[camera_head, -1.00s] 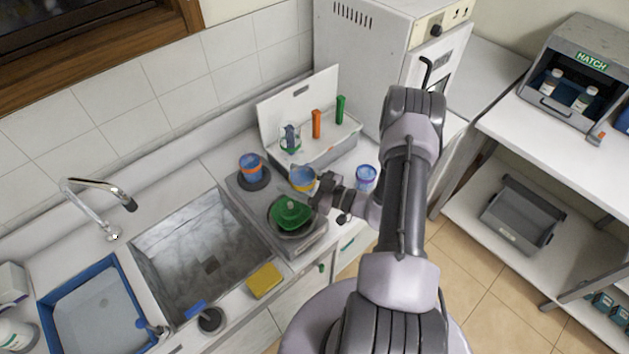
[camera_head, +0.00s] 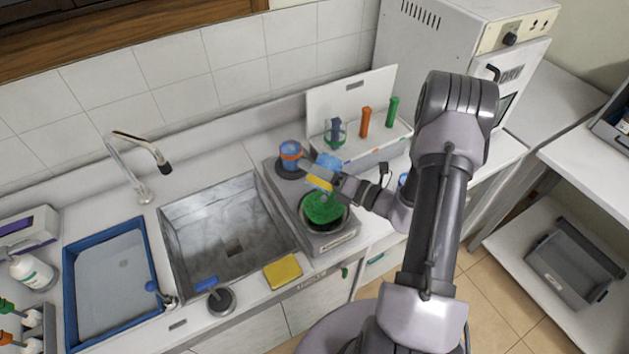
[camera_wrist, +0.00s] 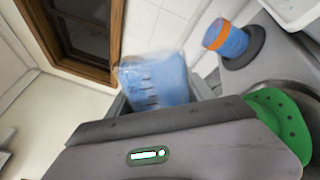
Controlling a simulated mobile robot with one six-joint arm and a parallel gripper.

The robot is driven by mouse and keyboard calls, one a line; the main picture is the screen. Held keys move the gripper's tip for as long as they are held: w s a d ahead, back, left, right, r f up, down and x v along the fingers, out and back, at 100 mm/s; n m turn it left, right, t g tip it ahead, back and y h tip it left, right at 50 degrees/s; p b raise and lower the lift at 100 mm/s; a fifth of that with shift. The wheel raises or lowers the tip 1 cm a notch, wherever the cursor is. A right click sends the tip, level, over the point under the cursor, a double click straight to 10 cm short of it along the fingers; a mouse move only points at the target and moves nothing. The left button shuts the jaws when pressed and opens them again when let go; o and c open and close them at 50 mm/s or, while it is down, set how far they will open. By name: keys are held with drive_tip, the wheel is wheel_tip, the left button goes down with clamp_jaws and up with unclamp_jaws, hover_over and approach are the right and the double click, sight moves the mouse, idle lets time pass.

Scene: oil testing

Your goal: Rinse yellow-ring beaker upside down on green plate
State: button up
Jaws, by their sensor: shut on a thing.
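My gripper (camera_head: 333,184) is shut on the yellow-ring beaker (camera_head: 319,181), near the green plate. The beaker looks blue above its yellow ring and appears tilted in the head view. In the wrist view the blue, marked beaker (camera_wrist: 156,82) shows beyond the gripper body, which hides its lower part and the fingertips. The perforated green plate (camera_head: 323,209) sits on a round dark base on the grey unit, just below the beaker in the picture. Its edge shows at the right of the wrist view (camera_wrist: 283,122).
An orange-ring blue beaker (camera_head: 291,157) stands on a dark round pad behind the plate. A white rack (camera_head: 370,146) with orange and green items stands at the back. The sink (camera_head: 225,235) and tap (camera_head: 140,165) are left, with a yellow sponge (camera_head: 283,271) in front.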

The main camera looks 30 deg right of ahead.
drive_tip(key=n+b, duration=0.2)
drive_tip(key=n, duration=0.1)
drive_tip(key=f+n+b, duration=0.1)
drive_tip(key=n+b, duration=0.6)
drive_tip(key=shift+d+n+b, duration=0.1)
drive_tip(key=shift+n+b, duration=0.2)
drive_tip(key=shift+b, duration=0.1)
wheel_tip(320, 180, down, 5)
drive_tip(key=b, duration=0.5)
drive_tip(key=shift+f, duration=0.15)
drive_tip(key=o, duration=0.8)
drive_tip(key=c, duration=0.7)
